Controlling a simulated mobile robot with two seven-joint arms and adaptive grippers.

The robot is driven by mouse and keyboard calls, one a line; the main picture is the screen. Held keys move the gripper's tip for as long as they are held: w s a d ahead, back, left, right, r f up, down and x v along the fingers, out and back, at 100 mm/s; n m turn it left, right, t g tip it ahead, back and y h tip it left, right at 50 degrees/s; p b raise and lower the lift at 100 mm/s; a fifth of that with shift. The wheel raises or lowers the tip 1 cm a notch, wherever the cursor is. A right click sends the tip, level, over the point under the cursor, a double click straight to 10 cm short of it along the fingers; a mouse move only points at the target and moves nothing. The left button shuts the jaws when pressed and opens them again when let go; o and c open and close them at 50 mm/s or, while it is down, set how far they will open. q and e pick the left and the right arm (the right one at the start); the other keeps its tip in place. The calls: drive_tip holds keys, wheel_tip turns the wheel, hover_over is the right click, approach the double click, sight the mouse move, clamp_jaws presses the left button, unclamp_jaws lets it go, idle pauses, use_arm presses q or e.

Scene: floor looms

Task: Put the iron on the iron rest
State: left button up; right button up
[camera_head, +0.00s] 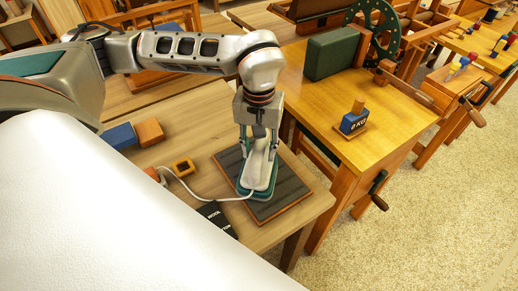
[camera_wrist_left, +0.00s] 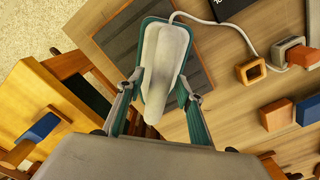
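The iron (camera_head: 258,170) has a white body and a teal base. It is over the near part of a dark board with a wooden border (camera_head: 292,192), which may be the iron rest. The iron also shows in the left wrist view (camera_wrist_left: 164,58), with the board (camera_wrist_left: 118,38) beside and under it. My left gripper (camera_head: 257,148) points down over the iron, one finger on each side of its white handle. I cannot tell whether the fingers (camera_wrist_left: 161,88) press on it or stand just clear. My right gripper is not in view.
The iron's white cord (camera_head: 192,190) runs left to a socket block. Blue (camera_head: 120,135) and orange (camera_head: 149,131) blocks, a small hollow wooden block (camera_head: 183,167) and a black card (camera_head: 217,217) lie left of the board. A yellowish table (camera_head: 390,130) stands to the right.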

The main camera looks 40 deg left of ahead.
use_arm(q)
wheel_tip(320, 180, up, 12)
drive_tip(key=shift+p, duration=0.3)
drive_tip(key=shift+f, duration=0.15)
idle(0.4)
